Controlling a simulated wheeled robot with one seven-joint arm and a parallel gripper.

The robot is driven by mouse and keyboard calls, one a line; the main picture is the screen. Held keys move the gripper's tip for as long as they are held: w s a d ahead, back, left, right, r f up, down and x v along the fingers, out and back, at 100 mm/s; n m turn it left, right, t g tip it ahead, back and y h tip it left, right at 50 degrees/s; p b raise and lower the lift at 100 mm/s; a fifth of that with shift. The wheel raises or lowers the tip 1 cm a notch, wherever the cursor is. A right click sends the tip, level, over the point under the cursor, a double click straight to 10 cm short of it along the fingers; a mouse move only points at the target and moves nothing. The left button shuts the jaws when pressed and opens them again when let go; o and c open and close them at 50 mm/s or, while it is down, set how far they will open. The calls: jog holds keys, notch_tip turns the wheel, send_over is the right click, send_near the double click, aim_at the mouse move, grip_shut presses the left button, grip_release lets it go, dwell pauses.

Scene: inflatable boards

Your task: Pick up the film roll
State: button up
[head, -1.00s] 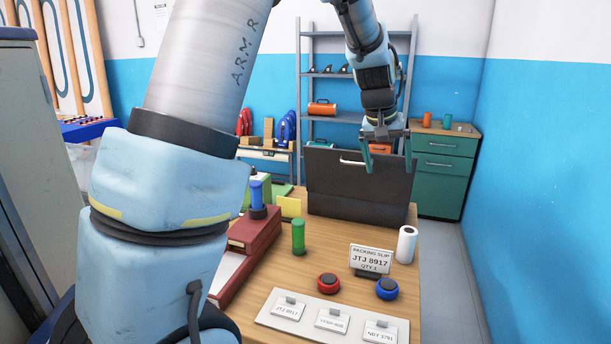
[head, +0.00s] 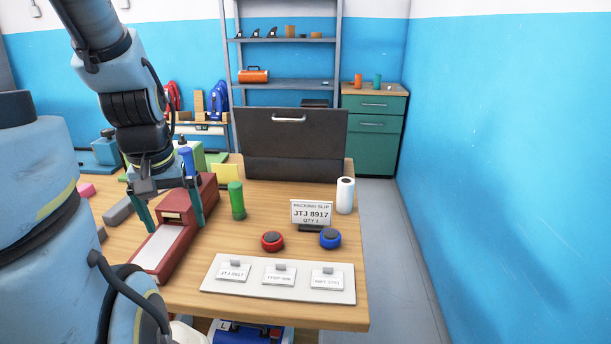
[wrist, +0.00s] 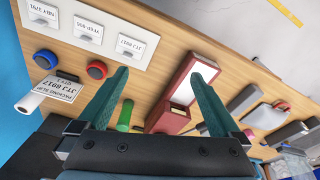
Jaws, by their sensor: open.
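The film roll (head: 345,196) is a white upright cylinder with a dark hole in its top, near the right edge of the wooden table. It stands just right of the packing slip sign (head: 311,212). In the wrist view the film roll (wrist: 28,103) is at the far left, outside the fingers. My gripper (head: 172,220) is open and empty, with its two green fingers pointing down around the red machine with a white strip (head: 178,240), well left of the roll. In the wrist view my gripper (wrist: 158,75) has the red machine between and beyond its fingers.
A green cylinder (head: 237,200) stands between my gripper and the roll. Red (head: 272,241) and blue (head: 330,237) buttons and a white label board (head: 278,280) lie in front. A dark case (head: 290,145) stands behind. The floor right of the table is clear.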

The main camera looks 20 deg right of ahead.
jog(key=w+d+f+m+t+b, duration=0.2)
jog(key=w+d+f+b, duration=0.3)
jog(key=w+d+b, duration=0.15)
jog(key=m+t+h+b, duration=0.5)
jog(key=h+b, duration=0.4)
jog(key=b, duration=1.3)
send_near(345, 182)
jog(key=m, duration=0.1)
jog(key=shift+g, duration=0.3)
jog(key=x, duration=0.2)
jog(key=r+x, duration=0.1)
jog(key=x, duration=0.2)
jog(key=shift+w+d+f, duration=0.2)
jog(key=shift+w+d, duration=0.2)
jog(key=shift+f+x, duration=0.15)
jog(key=shift+x, duration=1.2)
jog(key=shift+f+x, duration=0.15)
jog(key=shift+x, duration=1.25)
jog(key=shift+a, duration=0.25)
grip_shut()
jog(key=shift+r, duration=0.1)
